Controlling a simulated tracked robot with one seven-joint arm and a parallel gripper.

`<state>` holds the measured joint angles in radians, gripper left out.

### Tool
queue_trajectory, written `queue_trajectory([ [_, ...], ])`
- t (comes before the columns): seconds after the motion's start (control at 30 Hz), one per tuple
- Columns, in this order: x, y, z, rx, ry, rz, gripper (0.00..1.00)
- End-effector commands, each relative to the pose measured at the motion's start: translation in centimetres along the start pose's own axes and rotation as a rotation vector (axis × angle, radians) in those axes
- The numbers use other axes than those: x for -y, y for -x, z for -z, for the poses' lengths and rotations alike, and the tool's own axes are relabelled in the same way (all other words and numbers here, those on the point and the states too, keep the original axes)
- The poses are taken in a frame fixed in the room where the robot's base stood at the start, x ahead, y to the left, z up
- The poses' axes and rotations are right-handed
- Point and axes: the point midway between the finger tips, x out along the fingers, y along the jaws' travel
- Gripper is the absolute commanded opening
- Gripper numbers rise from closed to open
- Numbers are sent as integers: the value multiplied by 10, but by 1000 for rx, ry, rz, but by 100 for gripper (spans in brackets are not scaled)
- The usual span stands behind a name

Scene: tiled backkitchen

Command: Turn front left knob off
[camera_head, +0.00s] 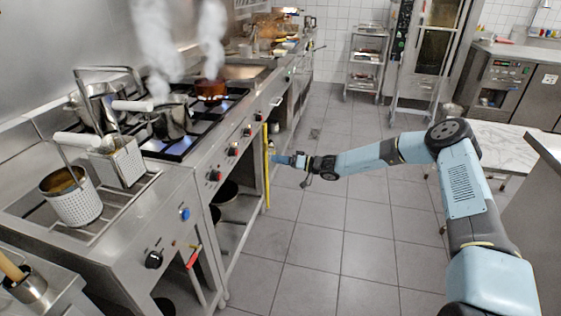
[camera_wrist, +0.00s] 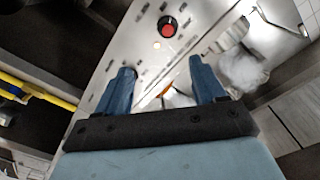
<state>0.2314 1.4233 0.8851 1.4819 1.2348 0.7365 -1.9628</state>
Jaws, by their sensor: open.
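The stove front panel (camera_head: 224,164) carries a row of red knobs, with one red knob (camera_head: 214,175) nearest the camera and others (camera_head: 232,151) (camera_head: 246,131) farther along. I cannot tell which one is the front left knob. My gripper (camera_head: 277,158) is out in front of the panel, near a vertical yellow bar. In the wrist view my gripper (camera_wrist: 164,82) is open, with two blue fingers apart and no knob between them. One red knob with a black rim (camera_wrist: 168,27) lies beyond the fingertips, near the middle, with a small lit lamp (camera_wrist: 157,45) beside it.
The yellow bar (camera_head: 266,168) stands close to my gripper. A steaming pot (camera_head: 171,122) and a red-brown pot (camera_head: 210,89) sit on the burners. The tiled aisle is clear.

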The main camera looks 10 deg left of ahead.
Motion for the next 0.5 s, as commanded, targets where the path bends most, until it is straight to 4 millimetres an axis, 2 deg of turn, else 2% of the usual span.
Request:
queue_trajectory([
  [0.3,0,2,0,0,0,0,69],
  [0.5,-1,25,0,-1,-1,-2,69],
])
